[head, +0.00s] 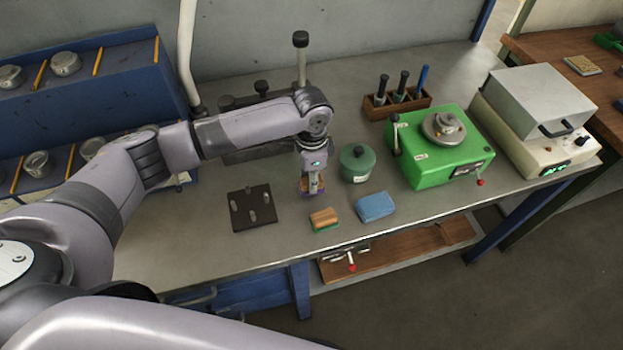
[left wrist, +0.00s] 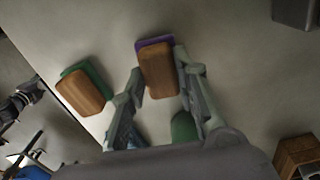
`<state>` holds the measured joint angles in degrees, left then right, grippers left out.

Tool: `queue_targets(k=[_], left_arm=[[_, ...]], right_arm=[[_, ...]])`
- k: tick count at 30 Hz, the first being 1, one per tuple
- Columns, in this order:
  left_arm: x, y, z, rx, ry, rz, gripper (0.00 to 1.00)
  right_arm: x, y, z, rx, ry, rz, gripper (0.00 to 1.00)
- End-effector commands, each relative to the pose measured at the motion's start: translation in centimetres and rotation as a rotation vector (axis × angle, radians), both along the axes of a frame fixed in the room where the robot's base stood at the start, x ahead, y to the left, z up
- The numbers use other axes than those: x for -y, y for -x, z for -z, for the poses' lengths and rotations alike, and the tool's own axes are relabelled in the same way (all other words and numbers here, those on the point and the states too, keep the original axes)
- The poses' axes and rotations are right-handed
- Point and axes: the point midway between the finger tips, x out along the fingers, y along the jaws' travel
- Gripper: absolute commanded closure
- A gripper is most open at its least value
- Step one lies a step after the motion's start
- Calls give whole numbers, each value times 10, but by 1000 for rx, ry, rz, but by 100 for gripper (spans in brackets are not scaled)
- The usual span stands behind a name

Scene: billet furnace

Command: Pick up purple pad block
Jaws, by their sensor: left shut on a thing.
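The purple pad block, a wooden block with a purple pad under it, shows in the left wrist view (left wrist: 157,72) between the fingers of my left gripper (left wrist: 162,80). In the head view my left gripper (head: 313,186) points straight down over the table, and a bit of the purple pad block (head: 304,186) shows at its tips. The gripper is shut on the block. I cannot tell whether the block still touches the table. My right gripper is not in view.
A wooden block with a green pad (head: 324,219) and a blue block (head: 375,207) lie just in front. A green lidded jar (head: 357,163) stands close to the right. A dark pegged plate (head: 252,208) lies to the left. A green machine (head: 440,150) stands further right.

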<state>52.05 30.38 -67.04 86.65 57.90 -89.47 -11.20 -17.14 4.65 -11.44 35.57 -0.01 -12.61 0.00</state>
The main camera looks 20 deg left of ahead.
Motion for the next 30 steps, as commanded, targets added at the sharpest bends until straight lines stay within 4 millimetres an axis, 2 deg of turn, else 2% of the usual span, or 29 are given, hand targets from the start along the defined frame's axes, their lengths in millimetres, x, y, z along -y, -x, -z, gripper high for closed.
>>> queue_targets(k=[5, 8, 21, 25, 30], left_arm=[[0, -1, -15, 3, 2, 0, 100], [0, -1, -33, 5, 2, 0, 100], [1, -2, -153, 7, 2, 1, 100], [0, -1, -178, 4, 1, 0, 100], [0, 0, -194, 1, 0, 0, 100]], right_arm=[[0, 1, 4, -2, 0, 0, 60], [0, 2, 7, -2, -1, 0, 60], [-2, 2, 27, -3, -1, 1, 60], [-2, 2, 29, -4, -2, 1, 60], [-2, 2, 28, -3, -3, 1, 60]])
